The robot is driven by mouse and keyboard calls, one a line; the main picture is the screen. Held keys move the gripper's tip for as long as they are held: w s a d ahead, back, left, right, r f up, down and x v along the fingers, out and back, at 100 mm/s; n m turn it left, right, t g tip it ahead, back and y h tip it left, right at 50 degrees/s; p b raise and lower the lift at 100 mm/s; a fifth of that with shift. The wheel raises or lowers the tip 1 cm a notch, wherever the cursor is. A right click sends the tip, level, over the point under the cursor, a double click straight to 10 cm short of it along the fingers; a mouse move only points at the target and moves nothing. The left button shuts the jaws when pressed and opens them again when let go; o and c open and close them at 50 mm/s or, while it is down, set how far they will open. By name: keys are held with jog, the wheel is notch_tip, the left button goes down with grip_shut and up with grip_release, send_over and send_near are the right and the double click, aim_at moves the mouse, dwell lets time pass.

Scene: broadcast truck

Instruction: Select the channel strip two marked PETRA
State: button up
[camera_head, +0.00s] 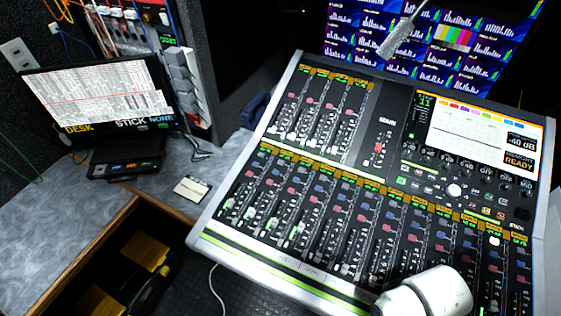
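The mixing console (190,238) fills the middle and right, tilted in the picture, with a silver frame and a green line along its front edge. A long lower row of channel strips (330,222) runs across it, with faders, red and blue buttons and small scribble labels (345,176). A shorter upper bank of strips (318,112) sits at the back left. The label lettering is too small to read, so I cannot tell which strip is marked PETRA. A white rounded part of my arm covers some lower right strips.
The console screen (478,135) reads -40 dB and READY. A microphone (400,38) hangs over the back edge. A lit monitor (100,95) showing DESK, STICK and NONE stands on the left counter (50,218). A small card (191,189) lies beside the console.

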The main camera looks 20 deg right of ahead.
grip_shut()
dwell(1.4)
